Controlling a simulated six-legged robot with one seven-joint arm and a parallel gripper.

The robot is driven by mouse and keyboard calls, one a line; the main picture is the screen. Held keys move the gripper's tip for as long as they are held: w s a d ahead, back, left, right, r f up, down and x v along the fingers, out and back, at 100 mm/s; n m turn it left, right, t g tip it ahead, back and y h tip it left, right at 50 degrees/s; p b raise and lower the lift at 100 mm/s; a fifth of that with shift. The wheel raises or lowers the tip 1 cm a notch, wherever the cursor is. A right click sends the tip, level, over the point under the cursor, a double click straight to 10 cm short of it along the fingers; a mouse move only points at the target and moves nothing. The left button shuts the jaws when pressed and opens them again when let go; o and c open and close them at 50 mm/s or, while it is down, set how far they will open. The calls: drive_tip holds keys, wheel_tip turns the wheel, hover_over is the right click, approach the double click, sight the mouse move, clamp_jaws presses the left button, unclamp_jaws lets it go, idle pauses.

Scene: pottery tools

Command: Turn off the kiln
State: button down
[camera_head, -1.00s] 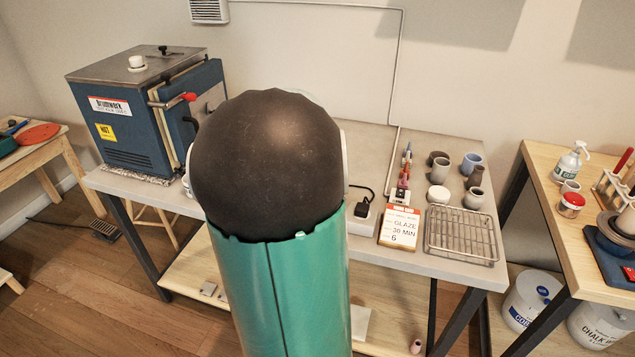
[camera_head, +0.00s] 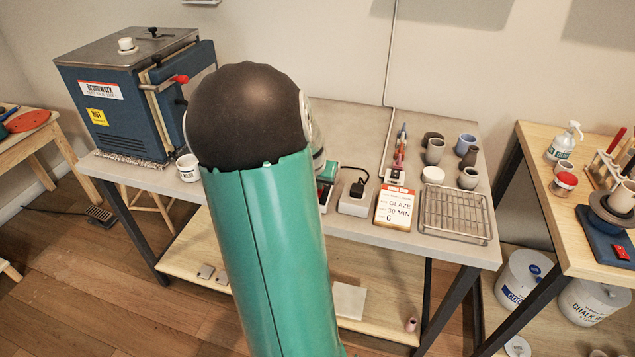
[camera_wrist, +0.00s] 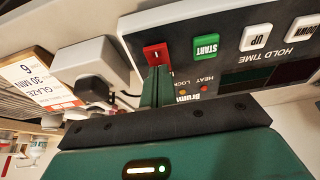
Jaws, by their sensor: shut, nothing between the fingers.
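The blue kiln (camera_head: 135,100) with a grey lid and a red-tipped latch handle stands at the back left of the grey table in the head view. In the wrist view, its dark control panel (camera_wrist: 222,62) appears upside down, with a green START button (camera_wrist: 206,47), white UP and DOWN buttons and a red switch (camera_wrist: 156,53). My gripper (camera_wrist: 157,72) is shut and empty, its green fingertips right beside the red switch. I cannot tell whether they touch it. In the head view my own arm hides the gripper and most of the panel.
A white power box (camera_head: 354,205) with a black plug sits right of the panel. Beyond it are a GLAZE 30 MIN card (camera_head: 396,207), a wire rack (camera_head: 455,213) and several small pots. A white mug (camera_head: 188,168) stands near the table's front edge, left of my arm.

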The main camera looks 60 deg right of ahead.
drive_tip(key=shift+a+f, duration=0.1)
drive_tip(key=shift+f, duration=0.05)
drive_tip(key=shift+s+a+f, duration=0.15)
drive_tip(key=shift+a, duration=0.6)
drive_tip(key=shift+r, duration=0.2)
